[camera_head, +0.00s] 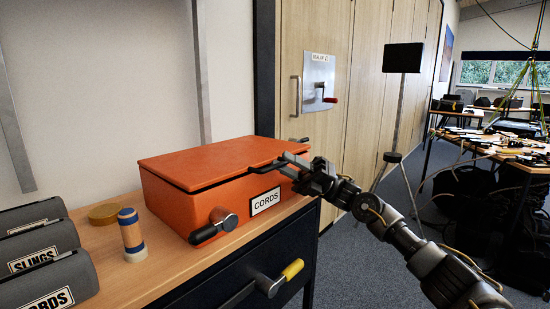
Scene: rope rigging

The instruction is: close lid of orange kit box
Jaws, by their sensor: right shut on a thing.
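The orange kit box (235,203) sits on the wooden cabinet top and bears a CORDS label. Its orange lid (205,160) lies nearly flat over the box, with a thin dark gap along the front edge. A black handle (262,169) is on the lid's front edge. A dark latch lever (208,231) sits on the box front. My right gripper (288,165) is at the right end of the lid handle and is shut on it; its fingers partly hide the handle. My left gripper is not in view.
A blue-and-tan cylinder (131,235) and a round tan disc (104,213) stand left of the box. Grey SLINGS and CORDS cases (42,251) are at far left. A drawer with a yellow-ended handle (276,281) is below. A wooden door (316,60) stands behind.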

